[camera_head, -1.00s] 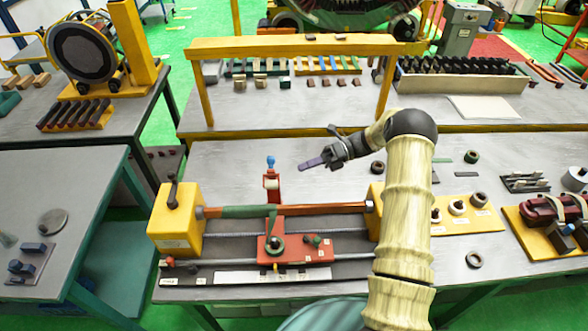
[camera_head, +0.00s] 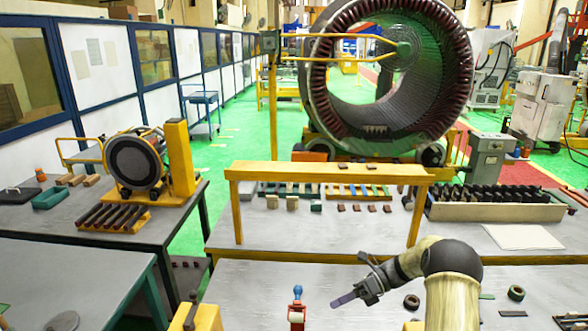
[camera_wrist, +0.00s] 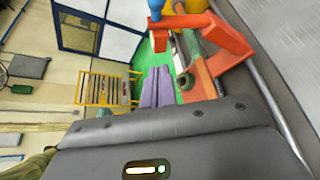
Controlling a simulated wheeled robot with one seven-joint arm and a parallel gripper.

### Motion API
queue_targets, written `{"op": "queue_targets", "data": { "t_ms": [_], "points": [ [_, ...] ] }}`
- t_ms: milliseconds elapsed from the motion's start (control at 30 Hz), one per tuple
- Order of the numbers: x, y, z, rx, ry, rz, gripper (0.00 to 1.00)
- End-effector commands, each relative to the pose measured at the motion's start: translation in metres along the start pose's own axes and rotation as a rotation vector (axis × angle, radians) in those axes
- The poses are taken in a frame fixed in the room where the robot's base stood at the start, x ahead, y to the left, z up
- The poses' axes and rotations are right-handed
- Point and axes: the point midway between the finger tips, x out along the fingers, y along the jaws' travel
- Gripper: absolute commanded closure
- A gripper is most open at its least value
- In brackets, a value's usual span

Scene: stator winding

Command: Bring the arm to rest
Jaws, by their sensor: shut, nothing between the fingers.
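My arm (camera_head: 452,298) is bent at the lower right of the head view, its forearm reaching left over the front bench. My gripper (camera_head: 338,302) points left above the bench, its slim purple fingers together with nothing between them. In the wrist view the two purple fingers (camera_wrist: 157,80) lie side by side. A red upright piece with a blue top (camera_head: 297,311) stands just left of the fingertips in the head view, apart from them. In the wrist view, orange-red and green parts (camera_wrist: 216,48) show right of the fingers.
A yellow frame (camera_head: 330,170) spans the bench behind my gripper. A large stator ring (camera_head: 318,90) stands farther back. A small ring (camera_head: 411,301) lies near my forearm. The bench surface (camera_head: 255,280) left of the gripper is largely clear. A yellow block (camera_head: 203,318) stands at the lower left.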

Motion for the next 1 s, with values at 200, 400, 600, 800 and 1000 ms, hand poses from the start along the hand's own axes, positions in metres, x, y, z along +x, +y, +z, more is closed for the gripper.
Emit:
{"op": "queue_targets", "data": {
  "t_ms": [200,400,600,800,1000],
  "points": [
    [0.024,0.031,-0.022,-0.321,0.286,-0.147,1.0],
    [0.032,0.062,-0.052,-0.662,0.576,-0.215,1.0],
    [0.031,0.095,-0.082,-1.028,0.876,-0.211,1.0],
    [0.027,0.128,-0.111,-1.408,1.175,-0.137,1.0],
    [0.027,0.159,-0.138,-1.778,1.456,-0.001,1.0]
  ]
}}
